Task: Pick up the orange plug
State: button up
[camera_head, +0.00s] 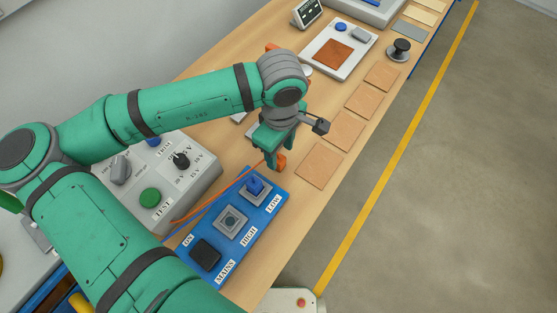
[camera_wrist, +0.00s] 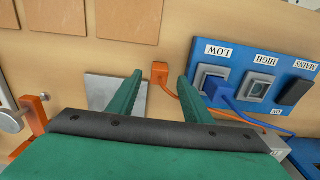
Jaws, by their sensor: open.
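The orange plug (camera_wrist: 160,71) is a small block with an orange cable, lying on the wooden bench. In the head view the plug (camera_head: 280,162) shows just beside my fingertips, partly hidden by them. My gripper (camera_wrist: 160,77) is open, with one green finger on each side of the plug in the wrist picture. The plug appears between the fingertips or just past them; I cannot tell whether they touch it. In the head view my gripper (camera_head: 273,162) points down at the bench near the blue panel.
A blue panel (camera_head: 245,227) with LOW, HIGH and MAINS labels stands close by, with a blue plug (camera_head: 255,186) at LOW. The orange cable (camera_head: 215,200) runs along it. A grey test box (camera_head: 190,185) is to the left. Several tan squares (camera_head: 320,165) lie along the right edge.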

aim_at(279, 158)
notch_tip(279, 158, down, 5)
jog(key=shift+w+a, duration=0.15)
jog(key=c, duration=1.1)
